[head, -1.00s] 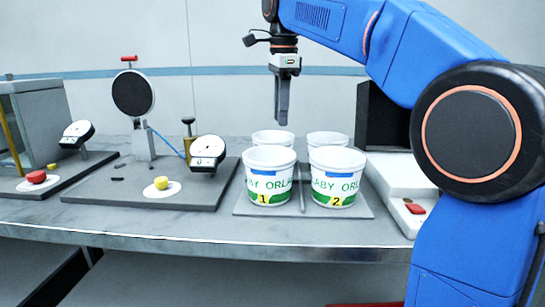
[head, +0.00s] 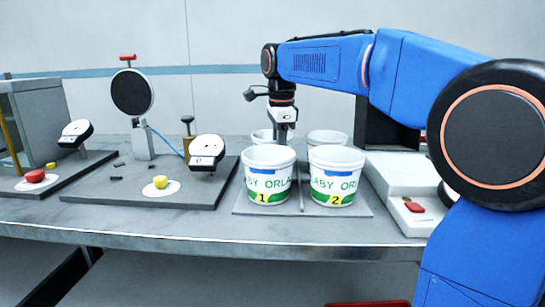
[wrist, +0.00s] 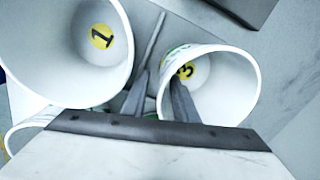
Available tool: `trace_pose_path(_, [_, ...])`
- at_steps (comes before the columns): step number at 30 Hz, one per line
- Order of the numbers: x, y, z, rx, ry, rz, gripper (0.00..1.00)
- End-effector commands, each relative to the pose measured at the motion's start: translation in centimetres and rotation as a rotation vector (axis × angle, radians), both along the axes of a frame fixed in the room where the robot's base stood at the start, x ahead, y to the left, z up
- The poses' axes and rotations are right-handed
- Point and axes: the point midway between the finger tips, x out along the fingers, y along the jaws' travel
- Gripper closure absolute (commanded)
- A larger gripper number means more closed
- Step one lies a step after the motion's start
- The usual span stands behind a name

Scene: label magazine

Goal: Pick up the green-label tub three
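Tub three (wrist: 232,88) is a white tub, tilted in the wrist view by the camera angle, with a yellow "3" on its inside bottom and a bit of green label at its rim. In the head view I take it to be the back-left tub (head: 261,135), mostly hidden behind tub one (head: 268,162). My gripper (wrist: 159,76) is open. One finger reaches inside tub three and the other is outside it, so the wall lies between them. In the head view my gripper (head: 284,136) points down at that tub's right side; its fingertips are hidden.
Tub two (head: 336,165) stands front right and another tub (head: 327,139) behind it, all on a grey tray (head: 303,209). A white stepped block (head: 400,180) is on the right. Dial gauges on a dark base (head: 110,190) are on the left.

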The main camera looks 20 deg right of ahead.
Motion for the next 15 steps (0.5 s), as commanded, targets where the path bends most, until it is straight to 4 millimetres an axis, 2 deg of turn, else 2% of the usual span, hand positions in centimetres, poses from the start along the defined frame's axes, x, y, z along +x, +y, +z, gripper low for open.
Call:
trace_pose_path(4, [0.09,0.0,-1.2,0.0,0.0,0.0,0.74])
trace_pose_path(11, [0.13,0.0,-1.34,0.0,0.0,0.0,0.74])
trace_pose_path(12, [0.13,0.0,-1.34,0.0,0.0,0.0,0.76])
trace_pose_path(15, [0.12,0.0,-1.33,0.0,0.0,0.0,1.0])
